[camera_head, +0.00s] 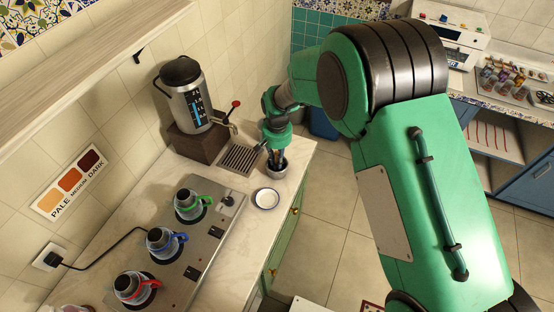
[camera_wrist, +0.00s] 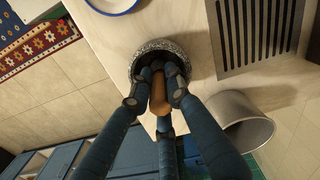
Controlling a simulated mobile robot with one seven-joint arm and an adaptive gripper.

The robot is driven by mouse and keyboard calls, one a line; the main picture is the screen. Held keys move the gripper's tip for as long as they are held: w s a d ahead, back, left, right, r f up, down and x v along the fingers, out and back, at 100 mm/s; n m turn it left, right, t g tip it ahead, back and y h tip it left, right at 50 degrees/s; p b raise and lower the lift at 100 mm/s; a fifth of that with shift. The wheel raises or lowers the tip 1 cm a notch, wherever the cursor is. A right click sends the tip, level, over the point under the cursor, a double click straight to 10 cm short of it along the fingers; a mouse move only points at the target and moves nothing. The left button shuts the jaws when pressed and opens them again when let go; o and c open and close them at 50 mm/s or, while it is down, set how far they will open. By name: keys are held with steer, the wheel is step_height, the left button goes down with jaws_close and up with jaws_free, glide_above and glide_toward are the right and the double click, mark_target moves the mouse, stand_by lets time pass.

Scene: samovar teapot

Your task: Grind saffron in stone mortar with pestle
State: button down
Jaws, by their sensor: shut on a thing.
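The speckled grey stone mortar (camera_head: 282,171) stands on the counter near its front edge, beside the drain grate. In the wrist view the mortar's rim (camera_wrist: 148,47) shows at top centre. My gripper (camera_head: 274,157) points down at the mortar, with its fingertips at or inside the opening. In the wrist view my gripper (camera_wrist: 160,78) is shut around the brown wooden pestle (camera_wrist: 159,98). The pestle's lower end is hidden by the fingers and the mortar. No saffron can be made out; the inside of the mortar is mostly hidden.
A white blue-rimmed saucer (camera_head: 266,199) lies close in front of the mortar. The slotted drain grate (camera_head: 240,158) and the samovar (camera_head: 188,95) are to its left. A burner panel with several small coloured-handled teapots (camera_head: 165,241) fills the near counter. A metal cylinder (camera_wrist: 243,120) shows beyond the edge.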

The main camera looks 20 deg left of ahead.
steer(key=shift+f, duration=0.25)
stand_by(0.8)
steer(key=shift+a+r, duration=0.1)
steer(key=shift+a, duration=0.45)
stand_by(0.3)
steer(key=shift+s+d, duration=0.5)
steer(key=shift+d, duration=0.35)
steer(key=shift+f, duration=0.2)
